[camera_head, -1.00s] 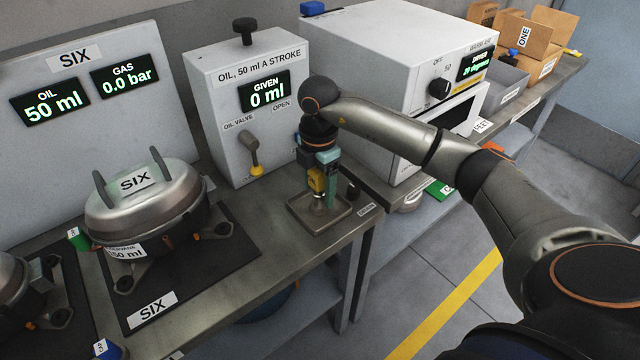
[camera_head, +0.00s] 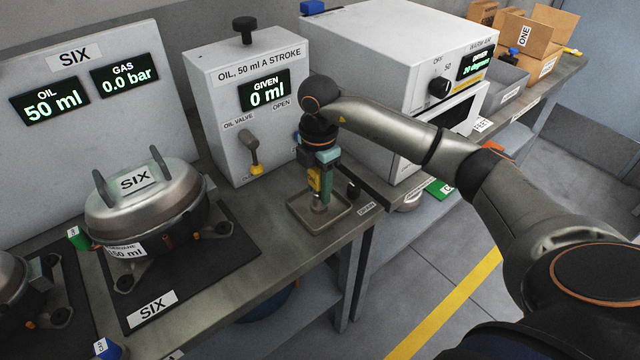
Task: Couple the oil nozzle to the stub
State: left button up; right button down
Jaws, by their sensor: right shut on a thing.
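My right gripper (camera_head: 321,188) points down over a small square metal tray on the bench and is shut on the oil nozzle, a small yellow piece (camera_head: 314,180) with a pale metal tip low over the tray. The fingers partly hide the nozzle, and I cannot tell whether its tip touches the tray. The compressor marked SIX (camera_head: 146,200) sits on a dark mat to the left, well apart from the gripper. Small copper-coloured stubs show on its side, one of them at the right (camera_head: 222,228); I cannot tell which is the oil stub. My left gripper is not in view.
The oil dispenser (camera_head: 243,110) stands behind the tray (camera_head: 341,218), its display reading 0 ml and its valve lever (camera_head: 251,147) on the front. A white oven-like box (camera_head: 400,55) stands to the right. Bare bench lies between mat and tray.

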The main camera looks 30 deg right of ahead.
jog(key=shift+r, duration=0.2)
jog(key=shift+r+p, duration=2.6)
jog(key=shift+r, duration=0.25)
